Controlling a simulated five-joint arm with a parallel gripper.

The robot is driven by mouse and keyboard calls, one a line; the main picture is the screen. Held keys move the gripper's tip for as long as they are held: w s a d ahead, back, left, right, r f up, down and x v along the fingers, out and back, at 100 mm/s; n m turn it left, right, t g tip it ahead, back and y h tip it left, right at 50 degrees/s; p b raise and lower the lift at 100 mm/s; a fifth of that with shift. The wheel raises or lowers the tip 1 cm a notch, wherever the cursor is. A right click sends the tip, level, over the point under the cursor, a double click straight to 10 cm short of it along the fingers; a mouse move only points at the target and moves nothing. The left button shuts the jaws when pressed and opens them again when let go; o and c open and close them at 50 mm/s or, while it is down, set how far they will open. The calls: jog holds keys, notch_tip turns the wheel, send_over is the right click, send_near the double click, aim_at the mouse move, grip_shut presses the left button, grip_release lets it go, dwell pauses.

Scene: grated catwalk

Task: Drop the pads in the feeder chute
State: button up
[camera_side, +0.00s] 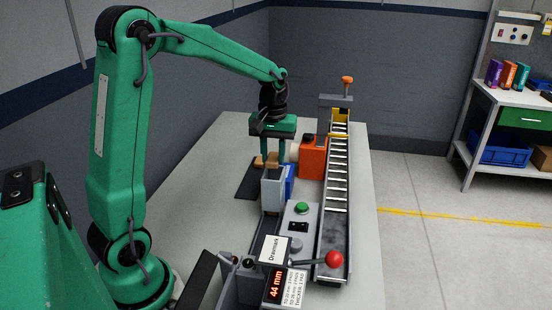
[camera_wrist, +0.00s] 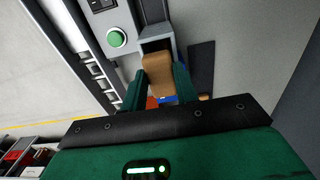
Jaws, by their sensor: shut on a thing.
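A tan pad (camera_wrist: 158,75) is held between the two fingers of my gripper (camera_wrist: 160,88). Another tan piece (camera_wrist: 203,97) shows beside the right finger, partly hidden. A red display (camera_side: 275,285) reads 44 mm, next to a white card (camera_side: 294,288) with small print about pads.
A roller conveyor (camera_side: 336,180) runs along the right of the chute. An orange unit (camera_side: 312,157) stands behind it. A green button (camera_side: 302,208) and a red-knobbed lever (camera_side: 333,259) are in front. A dark mat (camera_side: 246,183) lies left of the chute. The table's left side is clear.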

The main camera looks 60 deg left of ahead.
jog(key=shift+f, duration=1.15)
jog(key=o, duration=1.5)
jog(key=shift+r, duration=0.15)
jog(key=shift+r, duration=2.9)
jog(key=shift+d, duration=0.1)
